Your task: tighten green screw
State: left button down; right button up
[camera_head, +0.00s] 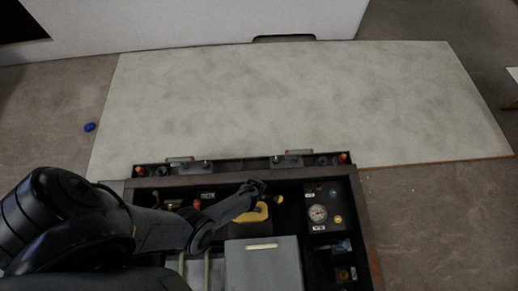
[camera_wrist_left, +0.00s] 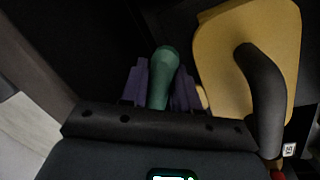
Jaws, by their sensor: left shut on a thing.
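My left gripper (camera_head: 256,189) reaches from the left over the far inner part of the dark open box. In the left wrist view, its two purple finger pads (camera_wrist_left: 161,88) are closed around a green, round-ended piece (camera_wrist_left: 165,65), which appears to be the green screw. The piece stands up between the pads, and its lower end is hidden by the gripper body. In the head view the green piece cannot be made out. My right gripper is not in view.
A yellow part (camera_head: 252,214) lies close to the left gripper; in the wrist view a black curved bar crosses it. A gauge panel (camera_head: 318,213) is to the right, and a grey lid (camera_head: 262,266) is in front. A blue object (camera_head: 89,127) lies on the floor.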

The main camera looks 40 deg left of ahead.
pick_arm(q)
jog(key=m, duration=0.3)
jog(key=shift+s+m+h+p, duration=0.15)
jog(key=shift+m+h+p, duration=0.15)
jog(key=shift+p, duration=0.1)
jog(key=m, duration=0.2)
jog(key=shift+a+m+h, duration=0.1)
jog(key=shift+m+h, duration=0.2)
jog(key=shift+m, duration=0.1)
jog(key=m, duration=0.2)
jog(key=shift+s+m, duration=0.1)
jog(key=shift+m, duration=0.2)
jog(key=shift+s+f+m+g+h, duration=0.1)
jog(key=shift+m+g+h, duration=0.35)
jog(key=shift+m, duration=1.35)
jog(key=c, duration=1)
grip_release()
jog(key=shift+o, duration=0.2)
